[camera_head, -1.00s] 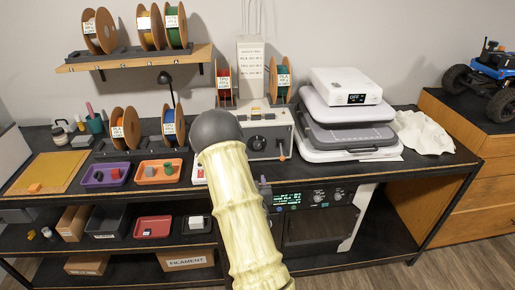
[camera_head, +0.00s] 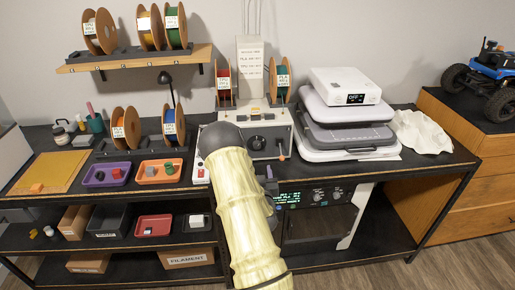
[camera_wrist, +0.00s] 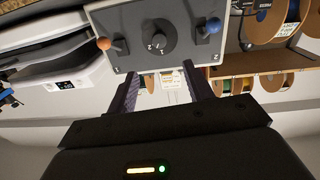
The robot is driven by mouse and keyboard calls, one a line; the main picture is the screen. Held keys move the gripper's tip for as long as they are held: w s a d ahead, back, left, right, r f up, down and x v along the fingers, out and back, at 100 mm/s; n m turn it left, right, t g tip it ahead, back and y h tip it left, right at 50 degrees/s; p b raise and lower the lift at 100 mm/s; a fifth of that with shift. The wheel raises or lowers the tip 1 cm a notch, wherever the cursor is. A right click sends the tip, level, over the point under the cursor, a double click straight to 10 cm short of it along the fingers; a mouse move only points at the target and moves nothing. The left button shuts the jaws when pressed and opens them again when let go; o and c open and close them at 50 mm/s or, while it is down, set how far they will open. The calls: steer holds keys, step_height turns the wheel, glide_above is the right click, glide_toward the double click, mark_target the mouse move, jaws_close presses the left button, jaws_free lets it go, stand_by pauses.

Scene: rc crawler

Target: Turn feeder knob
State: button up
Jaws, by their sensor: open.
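The feeder is a light grey box (camera_head: 281,120) on the bench, left of the stacked white and grey machines. Its round dark knob (camera_head: 257,142) shows just right of my arm. In the wrist view the feeder panel (camera_wrist: 190,52) fills the top middle, and the knob (camera_wrist: 157,36) has a white pointer mark and numerals by its edge. An orange-tipped lever (camera_wrist: 103,44) and a blue-tipped lever (camera_wrist: 214,26) flank it. My gripper (camera_wrist: 161,76) is open and empty, its two dark fingers apart, below the knob in the picture. My arm mostly hides the gripper in the head view.
Filament spools stand on the wall shelf (camera_head: 135,60) and on the bench. Purple (camera_head: 106,183) and orange (camera_head: 145,181) trays lie left of the arm. The stacked machines (camera_head: 345,113) stand close to the feeder's right. A panel with a lit display (camera_head: 289,197) sits below the bench top.

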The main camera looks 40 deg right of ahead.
mark_target(257, 147)
steer(key=p+x, duration=0.4)
steer(key=x, duration=1)
steer(key=shift+s, duration=0.1)
steer(key=c, duration=1)
